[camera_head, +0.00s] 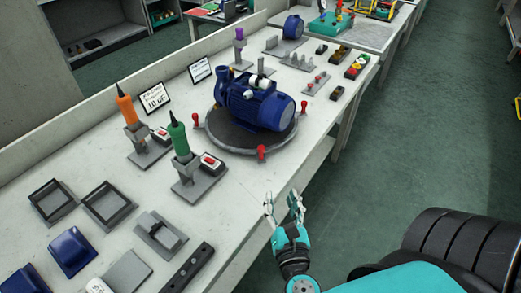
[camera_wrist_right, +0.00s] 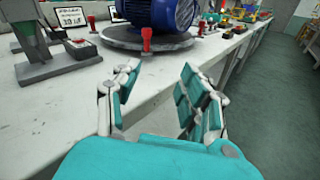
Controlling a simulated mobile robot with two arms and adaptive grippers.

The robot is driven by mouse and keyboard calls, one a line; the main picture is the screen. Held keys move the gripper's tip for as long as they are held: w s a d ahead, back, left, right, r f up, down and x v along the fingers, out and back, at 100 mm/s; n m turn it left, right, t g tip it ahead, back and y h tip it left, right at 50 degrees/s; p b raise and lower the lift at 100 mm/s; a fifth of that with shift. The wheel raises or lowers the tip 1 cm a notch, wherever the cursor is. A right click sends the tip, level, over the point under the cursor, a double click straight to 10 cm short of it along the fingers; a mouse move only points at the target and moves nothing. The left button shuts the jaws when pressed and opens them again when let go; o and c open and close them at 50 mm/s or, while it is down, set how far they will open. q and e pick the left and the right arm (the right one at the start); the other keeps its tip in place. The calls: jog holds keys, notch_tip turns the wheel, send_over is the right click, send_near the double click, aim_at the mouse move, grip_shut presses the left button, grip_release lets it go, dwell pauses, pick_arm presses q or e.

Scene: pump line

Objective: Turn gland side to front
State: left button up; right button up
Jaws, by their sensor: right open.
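A blue pump (camera_head: 258,103) with a motor body lies on a round dark turntable (camera_head: 232,141) with several red handles around its rim. One red handle (camera_head: 262,153) is at the rim's near side, and it also shows in the right wrist view (camera_wrist_right: 147,38). The pump's lower part shows in the right wrist view (camera_wrist_right: 165,12). My right gripper (camera_head: 284,203) is open and empty at the bench's front edge, apart from the turntable and nearer to me. Its two fingers stand apart in the right wrist view (camera_wrist_right: 155,85). My left gripper is not in view.
Grey trays (camera_head: 108,205) and blue covers (camera_head: 72,250) lie at the near left. Small parts and switches stand beyond the turntable. The floor right of the bench is clear.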

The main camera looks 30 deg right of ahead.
aim_at(262, 151)
jog(key=w+d+n+p, duration=0.1)
jog(key=w, duration=0.4)
jog(key=w+d+r+n+p, duration=0.1)
jog(key=w+d+p, duration=0.1)
jog(key=w, duration=0.3)
jog(key=w+d+n+t+p, duration=0.1)
jog(key=w, duration=0.4)
jog(key=shift+d+r+n+y+p, duration=0.2)
jog(key=shift+n+y+p, duration=0.1)
jog(key=shift+y, duration=0.1)
jog(key=shift+w+d+f, duration=0.1)
jog(key=shift+w+d, duration=0.2)
jog(key=shift+w, duration=0.35)
jog(key=shift+c, duration=0.2)
grip_shut()
jog(key=shift+w+f, duration=0.1)
jog(key=shift+f, duration=0.2)
